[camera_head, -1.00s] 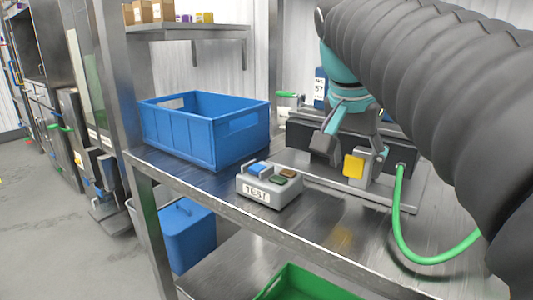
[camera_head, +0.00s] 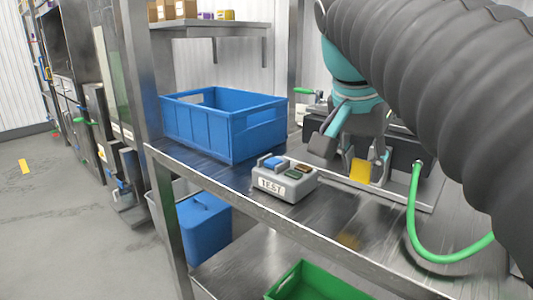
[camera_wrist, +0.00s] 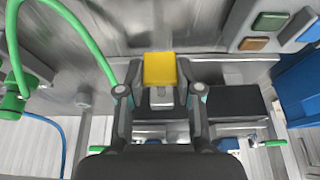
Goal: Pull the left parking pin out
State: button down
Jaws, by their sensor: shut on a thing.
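A yellow grip piece, which I take to be the left parking pin (camera_wrist: 160,68), sits between the fingers of my gripper (camera_wrist: 158,97) in the wrist view. A grey block shows just below the yellow there. In the head view the yellow piece (camera_head: 360,171) is at the lower end of my gripper (camera_head: 348,160), in front of the dark fixture (camera_head: 405,152) on the metal table. My gripper is shut on it. The fingers hide part of the pin, so I cannot tell whether its shaft is still in the fixture.
A grey TEST box (camera_head: 284,182) with coloured buttons stands left of my gripper. A blue crate (camera_head: 215,130) is behind it. A green hose (camera_head: 412,205) loops on the right. The table front between is clear.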

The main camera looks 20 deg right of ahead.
jog(key=shift+s+a+f, duration=0.1)
jog(key=shift+s, duration=0.05)
jog(key=c, duration=0.8)
grip_release()
jog(key=shift+o, duration=0.2)
jog(key=v, duration=1.2)
